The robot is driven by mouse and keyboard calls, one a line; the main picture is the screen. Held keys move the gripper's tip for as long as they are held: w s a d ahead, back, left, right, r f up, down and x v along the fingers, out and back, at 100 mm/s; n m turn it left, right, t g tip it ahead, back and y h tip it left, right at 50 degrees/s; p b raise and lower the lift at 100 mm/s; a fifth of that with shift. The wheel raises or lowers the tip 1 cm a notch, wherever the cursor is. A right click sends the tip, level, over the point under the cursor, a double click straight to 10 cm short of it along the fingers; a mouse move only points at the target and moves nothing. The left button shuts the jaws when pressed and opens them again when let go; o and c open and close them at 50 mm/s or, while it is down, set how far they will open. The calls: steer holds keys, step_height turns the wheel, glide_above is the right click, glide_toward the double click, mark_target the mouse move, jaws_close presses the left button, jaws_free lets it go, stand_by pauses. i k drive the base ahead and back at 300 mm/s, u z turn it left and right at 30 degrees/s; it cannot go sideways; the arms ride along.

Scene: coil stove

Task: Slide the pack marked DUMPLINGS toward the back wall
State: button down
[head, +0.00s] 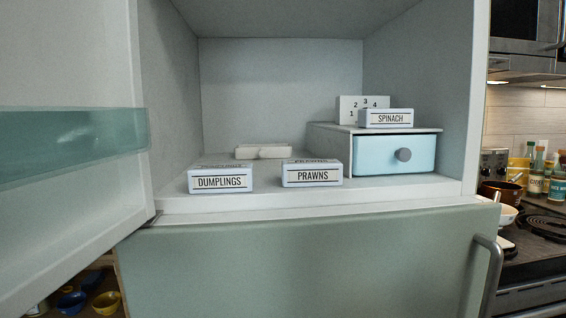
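The pack marked DUMPLINGS (220,182) is a small pale box with a label on its front face. It sits upright near the front edge of the compartment floor (400,190), on the left side. The back wall (275,95) is pale and plain, with open floor in front of it. My gripper does not show in the head view.
The PRAWNS pack (312,176) stands to the right. A low white block (263,151) lies behind, between the packs. A blue drawer unit (428,153) at right carries the SPINACH pack (386,118) and a numbered block (348,107). The open door (65,225) is at left.

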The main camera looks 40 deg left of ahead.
mark_target(214, 179)
steer(key=i, duration=0.35)
steer(key=u, duration=2.65)
